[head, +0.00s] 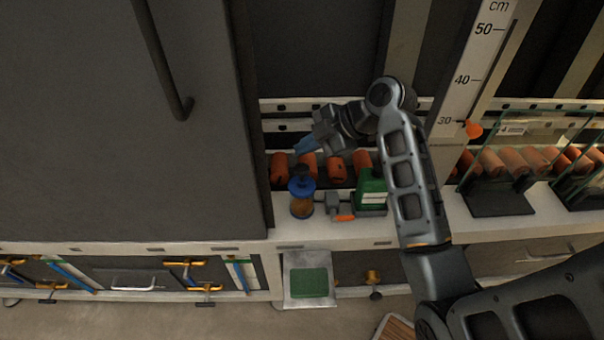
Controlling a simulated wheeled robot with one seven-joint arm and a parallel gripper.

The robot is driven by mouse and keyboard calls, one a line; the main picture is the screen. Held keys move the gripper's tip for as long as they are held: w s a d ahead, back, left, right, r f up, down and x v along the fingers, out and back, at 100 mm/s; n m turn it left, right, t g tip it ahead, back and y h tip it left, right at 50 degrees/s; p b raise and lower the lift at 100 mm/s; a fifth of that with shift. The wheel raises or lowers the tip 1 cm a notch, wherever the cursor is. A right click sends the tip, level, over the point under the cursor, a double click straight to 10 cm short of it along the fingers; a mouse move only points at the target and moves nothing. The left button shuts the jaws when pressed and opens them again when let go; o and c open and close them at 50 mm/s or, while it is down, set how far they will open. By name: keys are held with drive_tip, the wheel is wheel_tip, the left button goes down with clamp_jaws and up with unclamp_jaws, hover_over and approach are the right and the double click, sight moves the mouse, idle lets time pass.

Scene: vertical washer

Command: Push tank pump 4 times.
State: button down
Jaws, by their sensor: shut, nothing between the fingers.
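The tank pump (302,203) stands upright on the white shelf, a small amber tank with a blue lid and a dark pump head on top. My gripper (299,150), with blue fingertips, is shut and empty. In the picture its tips are just above the pump head; I cannot tell whether they touch it. The gripper comes in from the upper right at a slant.
Orange-brown rolls (337,170) lie behind the tank. A grey tool with an orange end (337,207) and a green container (371,188) stand to its right. A large dark panel (130,130) closes off the left. Glass panes (510,165) stand farther right.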

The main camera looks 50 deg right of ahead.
sight(300, 168)
drive_tip(key=shift+f+b, duration=0.6)
drive_tip(key=shift+f, duration=0.65)
drive_tip(key=shift+f, duration=0.1)
idle(1.0)
drive_tip(key=shift+f, duration=0.3)
drive_tip(key=shift+f+b, duration=1.15)
drive_tip(key=shift+f, duration=0.05)
idle(1.2)
drive_tip(key=shift+r, duration=0.1)
idle(0.4)
drive_tip(key=shift+r+p, duration=1.3)
drive_tip(key=shift+r, duration=0.2)
drive_tip(key=shift+r+p, duration=2)
drive_tip(key=shift+r, duration=0.55)
